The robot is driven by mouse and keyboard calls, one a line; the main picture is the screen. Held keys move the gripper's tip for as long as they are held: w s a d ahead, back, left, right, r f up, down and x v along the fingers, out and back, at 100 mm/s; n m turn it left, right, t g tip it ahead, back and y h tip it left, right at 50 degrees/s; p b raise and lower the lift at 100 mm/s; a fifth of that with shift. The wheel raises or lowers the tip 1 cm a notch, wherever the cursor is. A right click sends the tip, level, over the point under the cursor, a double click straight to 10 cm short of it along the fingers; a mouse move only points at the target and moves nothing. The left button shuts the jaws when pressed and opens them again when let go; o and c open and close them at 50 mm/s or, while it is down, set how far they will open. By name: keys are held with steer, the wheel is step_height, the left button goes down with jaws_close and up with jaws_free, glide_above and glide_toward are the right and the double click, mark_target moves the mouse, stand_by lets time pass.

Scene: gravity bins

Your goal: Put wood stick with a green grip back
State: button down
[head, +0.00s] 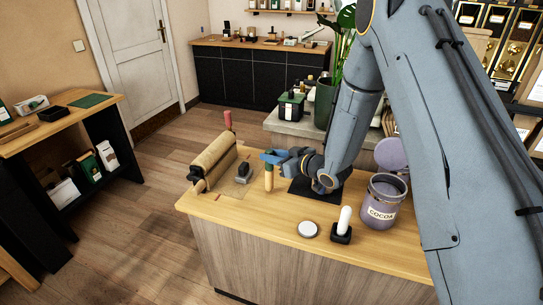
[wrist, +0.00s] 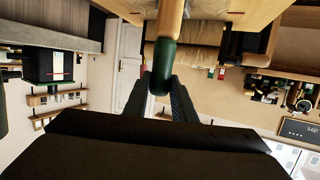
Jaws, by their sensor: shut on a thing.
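The wood stick with a green grip (head: 268,181) is upright below my gripper (head: 272,158) in the head view, its pale wood end pointing down at the counter. I cannot tell whether that end touches the counter. In the wrist view the dark green grip (wrist: 162,66) sits between the tips of my gripper (wrist: 161,84), with the pale wood (wrist: 171,18) running on beyond it. My gripper is shut on the green grip. My arm hides part of the counter behind it.
The wooden counter (head: 262,222) holds a brown paper roll (head: 215,158) on the left and a small dark block (head: 241,173) beside it. A dark mat (head: 318,194) lies under my wrist.

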steer(key=shift+f+b, duration=0.35)
steer(key=shift+f, duration=0.2)
steer(key=c, duration=1.4)
jaws_free()
steer(key=shift+d, duration=0.1)
steer(key=shift+b+v, duration=1.05)
steer(key=shift+v, duration=2.8)
steer(key=shift+f, duration=0.1)
